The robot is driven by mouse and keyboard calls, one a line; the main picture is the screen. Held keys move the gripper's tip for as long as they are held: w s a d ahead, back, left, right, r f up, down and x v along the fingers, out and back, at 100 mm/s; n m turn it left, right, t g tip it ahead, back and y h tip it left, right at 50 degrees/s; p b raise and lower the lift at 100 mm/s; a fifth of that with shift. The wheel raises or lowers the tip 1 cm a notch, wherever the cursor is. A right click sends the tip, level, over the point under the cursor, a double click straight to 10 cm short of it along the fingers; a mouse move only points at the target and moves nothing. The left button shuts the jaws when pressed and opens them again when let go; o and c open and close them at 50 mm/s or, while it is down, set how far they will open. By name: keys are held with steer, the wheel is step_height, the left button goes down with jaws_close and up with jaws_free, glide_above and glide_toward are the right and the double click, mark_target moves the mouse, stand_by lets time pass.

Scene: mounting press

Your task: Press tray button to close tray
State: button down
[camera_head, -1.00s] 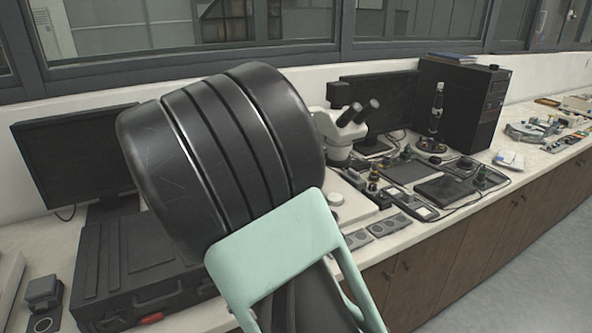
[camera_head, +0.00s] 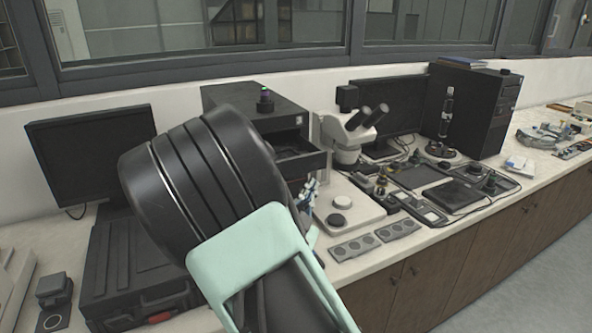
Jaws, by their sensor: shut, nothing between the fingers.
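The mounting press appears to be the black box-shaped machine (camera_head: 225,97) behind my arm, against the back wall. Its tray (camera_head: 305,163) stands out from the front, open at the top. The tray button cannot be made out; my large dark arm link and mint-green link cover the machine's lower left and front.
A knob with a coloured top (camera_head: 265,100) is on the black machine. A microscope (camera_head: 350,135) stands to its right, with a row of grey controls (camera_head: 375,240) in front. A monitor (camera_head: 90,150) and a black case (camera_head: 135,270) are at left.

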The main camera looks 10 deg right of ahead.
steer(key=shift+w+a, duration=0.25)
steer(key=shift+w, duration=0.6)
steer(key=shift+w+a, duration=0.3)
steer(key=shift+w, duration=0.55)
steer(key=shift+w+a, duration=0.25)
steer(key=shift+w, duration=0.6)
steer(key=shift+w+b, duration=0.1)
steer(key=shift+b, duration=0.3)
steer(key=shift+w+a, duration=0.15)
steer(key=shift+w, duration=0.15)
steer(key=shift+w+a+b, duration=0.1)
steer(key=shift+w+b, duration=0.25)
steer(key=shift+b, duration=0.15)
steer(key=shift+s+d+b, duration=0.25)
steer(key=shift+s+b, duration=0.05)
steer(key=shift+s, duration=0.55)
steer(key=shift+s+d+b, duration=0.15)
steer(key=shift+s+d, duration=0.1)
steer(key=shift+s, duration=0.5)
steer(key=shift+s+d+b, duration=0.2)
steer(key=shift+s+d, duration=0.05)
steer(key=shift+s, duration=0.55)
steer(key=shift+s+d+b, duration=0.15)
steer(key=shift+s+d, duration=0.1)
steer(key=shift+s, duration=0.5)
